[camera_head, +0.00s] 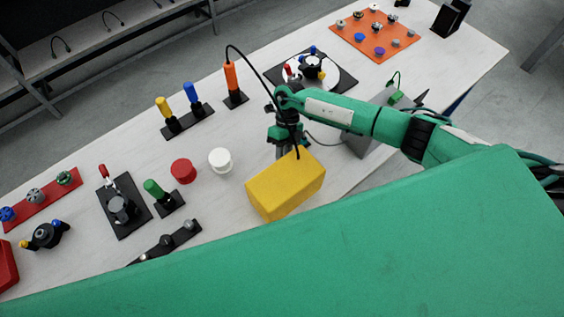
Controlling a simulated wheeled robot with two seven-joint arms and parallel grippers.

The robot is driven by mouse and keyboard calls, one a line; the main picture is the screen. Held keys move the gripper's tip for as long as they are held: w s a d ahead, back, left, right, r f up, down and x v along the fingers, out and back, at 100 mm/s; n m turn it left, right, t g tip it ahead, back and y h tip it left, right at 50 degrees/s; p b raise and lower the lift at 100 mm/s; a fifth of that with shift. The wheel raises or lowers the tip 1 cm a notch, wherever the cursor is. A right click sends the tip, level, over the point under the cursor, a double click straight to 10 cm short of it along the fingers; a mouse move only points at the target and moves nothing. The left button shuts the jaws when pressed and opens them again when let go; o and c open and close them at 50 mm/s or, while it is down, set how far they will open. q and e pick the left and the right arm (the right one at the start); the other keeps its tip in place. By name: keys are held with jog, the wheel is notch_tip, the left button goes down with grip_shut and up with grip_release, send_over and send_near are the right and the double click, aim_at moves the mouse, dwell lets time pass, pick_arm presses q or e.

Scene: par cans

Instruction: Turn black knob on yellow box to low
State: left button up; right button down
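The yellow box (287,187) sits near the front edge of the white table, right of the middle. Its top and near side show, and no black knob or low marking is visible on them; the far side is hidden. My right arm comes in from the right, and my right gripper (288,150) points down at the far edge of the box. The fingertips are hidden by the wrist and the box, so I cannot tell whether they are open or touch anything. My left gripper is not in view.
A white cylinder (221,160) and a red cylinder (183,171) stand left of the box. A grey box (369,140) with a green plug is behind my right forearm. Orange (231,78), blue and yellow handles stand farther back. The white table (120,150) has bare space between them.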

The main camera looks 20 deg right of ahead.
jog(key=y+b, duration=0.1)
jog(key=b, duration=0.1)
jog(key=f+g+y+b, duration=0.1)
jog(key=y+b, duration=0.1)
jog(key=b, duration=0.1)
jog(key=shift+w+d+n, duration=0.1)
jog(key=shift+d+n, duration=0.25)
jog(key=shift+n, duration=0.05)
jog(key=shift+r+g+y+b, duration=0.2)
jog(key=shift+g+y+b, duration=0.3)
jog(key=shift+b, duration=0.35)
jog(key=c, duration=1.2)
grip_release()
jog(key=shift+c, duration=0.2)
